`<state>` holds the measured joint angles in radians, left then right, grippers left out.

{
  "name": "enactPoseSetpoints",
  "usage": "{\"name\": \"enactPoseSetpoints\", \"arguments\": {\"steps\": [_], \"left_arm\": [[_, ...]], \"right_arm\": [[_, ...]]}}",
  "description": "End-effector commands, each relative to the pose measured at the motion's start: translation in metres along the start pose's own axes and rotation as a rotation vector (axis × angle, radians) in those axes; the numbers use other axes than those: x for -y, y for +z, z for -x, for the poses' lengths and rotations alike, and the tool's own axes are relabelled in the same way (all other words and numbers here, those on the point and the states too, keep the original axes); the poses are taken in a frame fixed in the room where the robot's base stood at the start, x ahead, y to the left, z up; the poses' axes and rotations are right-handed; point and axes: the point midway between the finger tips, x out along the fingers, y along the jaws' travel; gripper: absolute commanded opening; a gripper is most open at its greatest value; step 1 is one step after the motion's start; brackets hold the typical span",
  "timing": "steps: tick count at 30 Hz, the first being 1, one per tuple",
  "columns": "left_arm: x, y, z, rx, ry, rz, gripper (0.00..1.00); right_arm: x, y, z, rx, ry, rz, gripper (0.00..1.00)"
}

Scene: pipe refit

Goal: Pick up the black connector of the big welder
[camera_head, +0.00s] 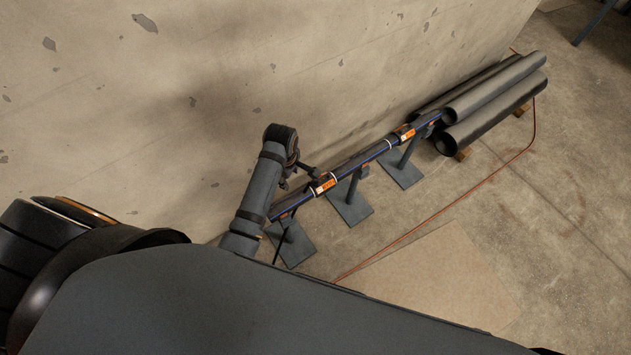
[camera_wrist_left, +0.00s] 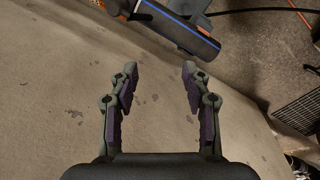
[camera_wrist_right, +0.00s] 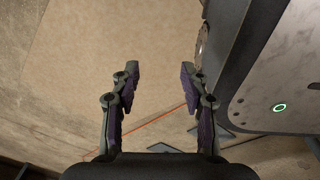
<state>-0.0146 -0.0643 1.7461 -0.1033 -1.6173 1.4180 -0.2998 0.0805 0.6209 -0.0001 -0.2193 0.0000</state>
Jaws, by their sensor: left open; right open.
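I cannot make out the big welder or its black connector for certain in any view. My left gripper (camera_head: 300,178) is open beside the wall, close to a black pipe with a blue stripe (camera_head: 362,157). In the left wrist view the open left fingers (camera_wrist_left: 160,74) have nothing between them; the pipe's end (camera_wrist_left: 182,30) lies beyond their tips. My right gripper (camera_wrist_right: 159,76) is open and empty above the floor. It does not show in the head view.
The striped pipe rests on several stands (camera_head: 352,203) and carries orange-labelled fittings (camera_head: 323,185). Large grey pipes (camera_head: 492,108) are stacked at the back right. An orange cable (camera_head: 430,218) crosses the floor by a tan board (camera_head: 440,278). A dark grate (camera_wrist_left: 300,108) shows in the left wrist view.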

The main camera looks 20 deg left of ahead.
Motion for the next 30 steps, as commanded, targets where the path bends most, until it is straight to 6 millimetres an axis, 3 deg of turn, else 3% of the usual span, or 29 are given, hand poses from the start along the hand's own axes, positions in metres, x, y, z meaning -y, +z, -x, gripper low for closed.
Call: {"name": "enactPoseSetpoints", "arguments": {"steps": [3, 9, 15, 21, 24, 30], "left_arm": [[-0.039, 0.022, -0.006, 0.024, -0.052, 0.354, 0.48], [-0.072, 0.047, -0.007, 0.015, -0.114, 0.722, 0.48], [-0.076, 0.051, -0.009, 0.009, -0.125, 0.786, 0.48], [-0.071, 0.052, -0.043, 0.008, -0.126, 0.785, 0.48], [-0.071, 0.052, -0.056, 0.008, -0.124, 0.784, 0.48], [-0.07, 0.053, -0.062, 0.01, -0.123, 0.784, 0.48]], "right_arm": [[-0.001, 0.0, 0.0, 0.0, 0.001, 0.0, 0.45], [-0.001, 0.0, 0.0, 0.0, 0.001, 0.0, 0.45], [-0.001, 0.0, -0.001, 0.001, 0.001, 0.0, 0.45], [0.0, 0.002, -0.012, 0.004, 0.001, 0.0, 0.45], [0.0, -0.011, -0.012, -0.005, 0.001, -0.001, 0.45], [0.0, -0.014, -0.012, -0.004, 0.001, -0.001, 0.45]]}}
